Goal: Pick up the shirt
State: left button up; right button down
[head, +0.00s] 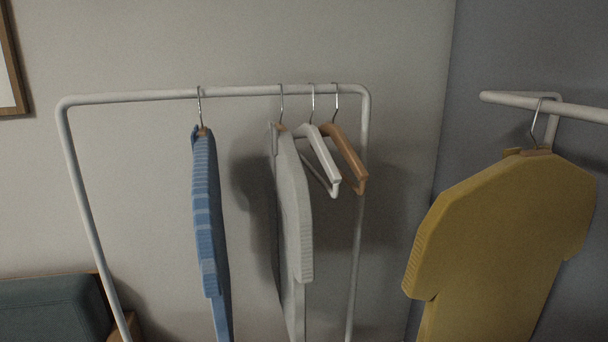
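A blue shirt with lighter stripes (207,220) hangs edge-on from a hanger on the white rack's top rail, left of its middle. A light grey shirt (294,215) hangs edge-on to its right on the same rail. A yellow shirt (500,245) hangs from a separate white rail at the right and faces the camera more broadly. The lower ends of all three shirts are cut off by the picture's bottom edge. I cannot tell which shirt the task means. Neither of my grippers shows.
The white clothes rack (140,97) stands before a pale wall. An empty white hanger (318,150) and a wooden hanger (345,157) hang right of the grey shirt. The right rail (505,98) has a free left end. A dark green seat (50,308) is at lower left.

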aim_at(485, 257)
jog(key=k+j, duration=0.8)
jog(key=j, duration=0.15)
